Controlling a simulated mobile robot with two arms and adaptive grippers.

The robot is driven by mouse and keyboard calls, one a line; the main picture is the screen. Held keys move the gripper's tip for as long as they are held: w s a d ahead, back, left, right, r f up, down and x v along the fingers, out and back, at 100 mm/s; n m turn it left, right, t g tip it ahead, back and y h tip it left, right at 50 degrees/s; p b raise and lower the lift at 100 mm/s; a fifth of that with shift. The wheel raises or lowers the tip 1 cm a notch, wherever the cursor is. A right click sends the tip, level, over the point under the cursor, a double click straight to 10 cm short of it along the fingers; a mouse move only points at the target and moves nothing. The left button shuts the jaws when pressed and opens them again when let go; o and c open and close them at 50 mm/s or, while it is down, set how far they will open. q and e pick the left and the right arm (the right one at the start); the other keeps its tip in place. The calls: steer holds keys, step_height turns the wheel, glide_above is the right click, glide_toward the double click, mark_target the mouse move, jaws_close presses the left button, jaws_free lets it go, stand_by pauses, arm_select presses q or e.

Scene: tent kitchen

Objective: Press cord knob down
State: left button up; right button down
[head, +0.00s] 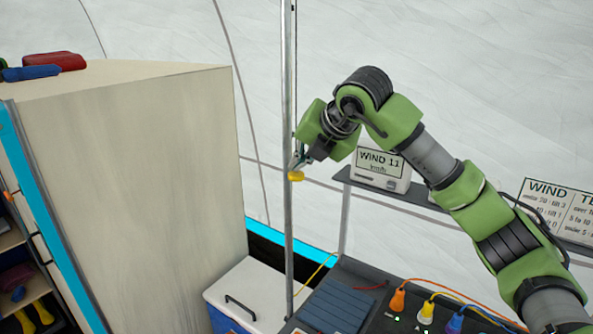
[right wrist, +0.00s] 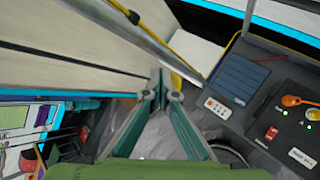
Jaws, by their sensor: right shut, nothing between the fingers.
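The yellow cord knob (head: 296,176) hangs beside the upright metal pole (head: 288,90) in the head view. My right gripper (head: 297,163) is shut and empty, with its fingertips just above the knob; I cannot tell whether they touch it. In the right wrist view the shut fingertips (right wrist: 160,74) point toward the pole, and a yellow piece that looks like the knob (right wrist: 177,80) shows right beside them. My left gripper is not in view.
A tall pale cabinet (head: 130,170) stands left of the pole. A shelf with a "WIND 11" display (head: 381,165) is behind my right arm. Below are a white cooler box (head: 245,295) and a dark counter with a blue panel (head: 335,306) and coloured plugs (head: 397,300).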

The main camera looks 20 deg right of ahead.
mark_target(298, 173)
stand_by(0.4)
steer(key=shift+r, duration=0.5)
steer(key=shift+r+p, duration=1.85)
steer(key=shift+r, duration=1.05)
